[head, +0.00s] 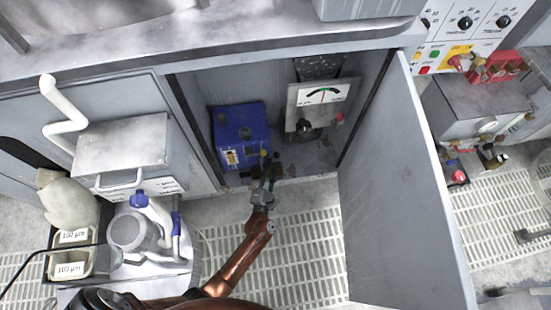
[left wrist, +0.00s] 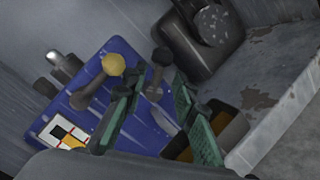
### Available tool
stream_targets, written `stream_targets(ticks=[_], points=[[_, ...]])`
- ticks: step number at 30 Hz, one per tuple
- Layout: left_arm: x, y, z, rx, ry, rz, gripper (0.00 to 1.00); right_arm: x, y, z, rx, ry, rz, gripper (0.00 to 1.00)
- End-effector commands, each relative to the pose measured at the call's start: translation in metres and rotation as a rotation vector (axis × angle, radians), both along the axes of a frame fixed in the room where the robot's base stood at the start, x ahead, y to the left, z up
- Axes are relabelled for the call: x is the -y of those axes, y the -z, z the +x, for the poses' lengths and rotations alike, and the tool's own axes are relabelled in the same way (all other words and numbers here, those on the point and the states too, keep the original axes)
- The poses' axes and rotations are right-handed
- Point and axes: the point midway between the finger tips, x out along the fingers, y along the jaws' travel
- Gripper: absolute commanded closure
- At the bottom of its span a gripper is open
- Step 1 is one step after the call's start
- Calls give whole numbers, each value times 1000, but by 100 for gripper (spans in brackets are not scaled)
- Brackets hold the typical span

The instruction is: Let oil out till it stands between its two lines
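A blue box (head: 241,138), likely the oil unit, stands inside the open cabinet in the head view. In the left wrist view the blue box (left wrist: 80,112) carries a yellow-knobbed lever (left wrist: 113,65) and a black-knobbed lever (left wrist: 161,57). My left gripper (head: 267,172) reaches in at the box's lower front. In the wrist view its green fingers (left wrist: 158,82) stand apart, with the black-knobbed lever between their tips and no clear contact. A dark open tray (left wrist: 230,125) with brownish-yellow contents is partly hidden behind one finger. I cannot make out the oil level or its two lines. My right gripper is not in view.
The cabinet door (head: 405,190) hangs open to the right, and the bench edge (head: 210,42) overhangs above. Grated floor (head: 300,250) is clear in front.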

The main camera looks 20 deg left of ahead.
Motion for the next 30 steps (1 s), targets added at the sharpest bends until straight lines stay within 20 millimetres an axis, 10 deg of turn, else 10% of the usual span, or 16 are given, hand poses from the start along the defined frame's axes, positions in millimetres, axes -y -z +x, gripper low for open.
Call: stream_targets(ticks=[17, 30], points=[[-7, 0, 33, -1, 1, 0, 74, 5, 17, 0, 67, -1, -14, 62], [-5, 0, 33, -1, 3, 0, 100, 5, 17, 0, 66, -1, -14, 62]])
